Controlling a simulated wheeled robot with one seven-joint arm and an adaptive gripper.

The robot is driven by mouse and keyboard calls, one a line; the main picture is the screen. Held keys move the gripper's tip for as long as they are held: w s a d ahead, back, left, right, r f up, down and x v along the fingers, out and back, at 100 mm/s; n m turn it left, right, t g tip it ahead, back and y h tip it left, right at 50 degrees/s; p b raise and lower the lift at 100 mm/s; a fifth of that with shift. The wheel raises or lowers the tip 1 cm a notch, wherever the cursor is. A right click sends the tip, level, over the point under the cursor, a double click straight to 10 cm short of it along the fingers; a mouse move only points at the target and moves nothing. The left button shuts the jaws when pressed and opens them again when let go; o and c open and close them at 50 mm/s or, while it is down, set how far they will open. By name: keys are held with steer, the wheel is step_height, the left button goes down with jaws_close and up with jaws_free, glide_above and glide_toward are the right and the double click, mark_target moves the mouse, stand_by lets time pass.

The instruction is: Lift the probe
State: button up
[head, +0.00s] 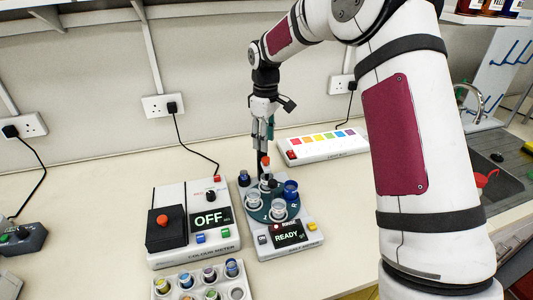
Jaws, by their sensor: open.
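The stirring-type device (293,240) with a "READY" screen stands at the middle of the bench. It carries a teal round plate with glass vessels and a blue-capped vial (290,190). A slim upright part with an orange-red top (265,162), which looks like the probe, stands at the back of the plate beside a dark post. My gripper (263,140) points down, open, just above that part. The fingers overlap its top in this view, so I cannot tell whether they are around it or touching it.
A colour meter (195,225) reading "OFF" stands left of the device. A rack of capped vials (203,283) is in front. A white strip with coloured squares (322,145) lies behind right. Cables run to wall sockets. A sink is at the right. Bare bench lies right of the device.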

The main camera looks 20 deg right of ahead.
mark_target(266, 158)
steer(key=shift+f+p, duration=0.55)
steer(key=shift+f, duration=2.55)
jaws_close()
